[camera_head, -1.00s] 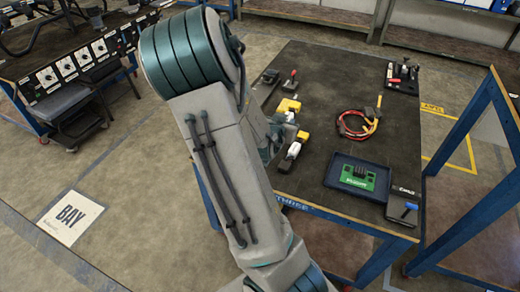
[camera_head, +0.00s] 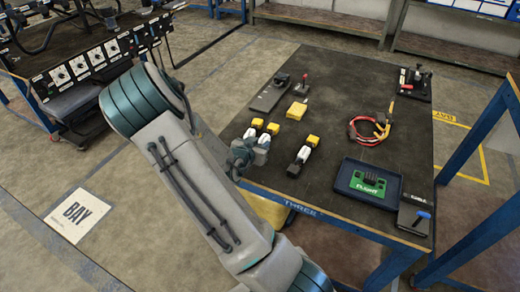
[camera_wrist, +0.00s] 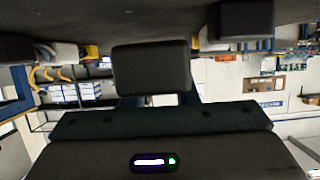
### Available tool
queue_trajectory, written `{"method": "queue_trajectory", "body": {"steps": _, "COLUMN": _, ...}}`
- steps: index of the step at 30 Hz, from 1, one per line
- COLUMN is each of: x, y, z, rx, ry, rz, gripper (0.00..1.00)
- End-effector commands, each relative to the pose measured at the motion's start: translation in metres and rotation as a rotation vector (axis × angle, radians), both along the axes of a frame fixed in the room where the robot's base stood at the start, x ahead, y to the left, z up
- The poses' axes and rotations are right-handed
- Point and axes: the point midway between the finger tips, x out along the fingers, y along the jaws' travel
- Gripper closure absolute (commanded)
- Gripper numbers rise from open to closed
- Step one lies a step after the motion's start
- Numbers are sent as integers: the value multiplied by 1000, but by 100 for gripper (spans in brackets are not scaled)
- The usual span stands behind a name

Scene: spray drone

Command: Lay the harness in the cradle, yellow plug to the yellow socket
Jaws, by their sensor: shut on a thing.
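A looped red cable with yellow parts (camera_head: 370,130), which looks like the harness, lies on the bench right of centre. I cannot tell which end is the yellow plug. I cannot pick out the cradle or the yellow socket for sure. My gripper (camera_head: 246,152) is at the bench's near left edge, well left of the loop. It is beside two white pieces with yellow ends (camera_head: 263,140). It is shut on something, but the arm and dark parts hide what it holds. The wrist view shows dark blocks close up and no clear grasp.
A similar yellow, white and dark piece (camera_head: 303,155) lies right of my gripper. A yellow block (camera_head: 297,110) lies behind it. A blue tray (camera_head: 345,188) with a green board (camera_head: 368,183) stands at the near right. The bench (camera_head: 345,85) is bare toward the back middle.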

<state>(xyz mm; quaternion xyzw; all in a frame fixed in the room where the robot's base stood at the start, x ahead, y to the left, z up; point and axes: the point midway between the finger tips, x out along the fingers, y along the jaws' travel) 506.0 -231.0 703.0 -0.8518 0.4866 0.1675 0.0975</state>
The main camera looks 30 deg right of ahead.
Motion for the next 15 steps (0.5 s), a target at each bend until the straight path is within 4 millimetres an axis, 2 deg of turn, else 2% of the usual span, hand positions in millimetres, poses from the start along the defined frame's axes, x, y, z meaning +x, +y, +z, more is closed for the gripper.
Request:
{"method": "queue_trajectory", "body": {"steps": 1, "x": 0, "y": -1, "z": -11, "rx": -2, "ry": 3, "rz": 0, "gripper": 99}}
{"method": "queue_trajectory", "body": {"steps": 4, "x": 0, "y": 0, "z": -22, "rx": -1, "ry": 2, "rz": 0, "gripper": 99}}
{"method": "queue_trajectory", "body": {"steps": 15, "x": 0, "y": 0, "z": -26, "rx": 1, "ry": -1, "rz": 1, "gripper": 99}}
